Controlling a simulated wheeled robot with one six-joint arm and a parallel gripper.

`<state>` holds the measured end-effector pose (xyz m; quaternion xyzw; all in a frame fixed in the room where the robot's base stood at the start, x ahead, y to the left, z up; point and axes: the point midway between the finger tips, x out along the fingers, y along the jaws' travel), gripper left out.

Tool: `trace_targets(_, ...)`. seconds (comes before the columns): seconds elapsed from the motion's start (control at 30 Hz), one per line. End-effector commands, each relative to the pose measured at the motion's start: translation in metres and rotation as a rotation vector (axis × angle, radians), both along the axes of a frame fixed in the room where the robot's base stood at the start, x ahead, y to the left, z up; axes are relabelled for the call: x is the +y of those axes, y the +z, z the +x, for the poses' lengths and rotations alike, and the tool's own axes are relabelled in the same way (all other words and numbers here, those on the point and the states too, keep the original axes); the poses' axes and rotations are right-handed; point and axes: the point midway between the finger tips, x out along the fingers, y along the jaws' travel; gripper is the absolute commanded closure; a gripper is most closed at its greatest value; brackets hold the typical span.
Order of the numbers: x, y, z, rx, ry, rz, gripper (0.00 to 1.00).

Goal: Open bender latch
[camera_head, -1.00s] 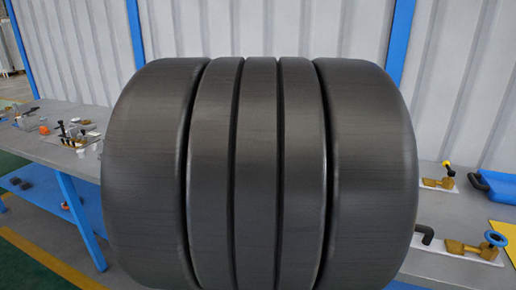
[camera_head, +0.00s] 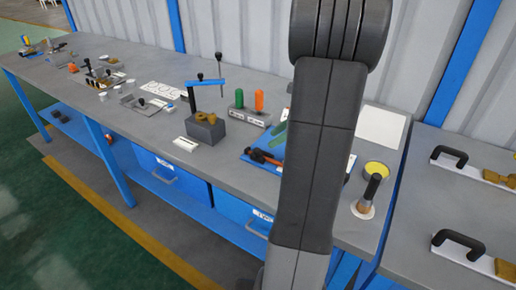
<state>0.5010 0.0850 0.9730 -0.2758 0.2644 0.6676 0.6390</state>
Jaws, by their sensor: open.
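What looks like the bender (camera_head: 207,127) stands on the grey workbench (camera_head: 235,165), left of my arm. It has a dark block base with brass-coloured rollers, a blue lever across the top and a thin post with a black knob. A latch on it is too small to make out. My own dark arm fills the middle right of the view and hides part of the bench. My gripper is out of the picture.
Green and orange cylinders (camera_head: 260,101) stand behind the bender. A blue tray with tools (camera_head: 262,157) lies right of it. A black-handled tool (camera_head: 370,190) stands right of my arm. Black handles (camera_head: 457,247) are on the right bench. Small fixtures crowd the bench's left end.

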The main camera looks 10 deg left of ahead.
Motion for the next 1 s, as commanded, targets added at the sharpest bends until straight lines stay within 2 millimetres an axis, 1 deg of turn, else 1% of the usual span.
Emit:
trace_targets(0.03,0.009,-0.01,-0.002,0.005,0.005,0.0,0.58)
trace_targets(0.2,0.034,-0.035,-0.003,0.005,0.004,-0.001,0.58)
trace_targets(0.4,0.054,-0.055,-0.003,0.002,0.004,-0.001,0.58)
trace_targets(0.57,0.061,-0.062,-0.003,0.0,0.001,-0.002,0.58)
trace_targets(0.83,0.062,-0.062,-0.003,-0.001,0.001,-0.001,0.58)
trace_targets(0.87,0.062,-0.062,-0.003,-0.001,0.001,-0.001,0.6)
trace_targets(1.0,0.062,-0.062,-0.003,-0.001,0.001,-0.001,0.88)
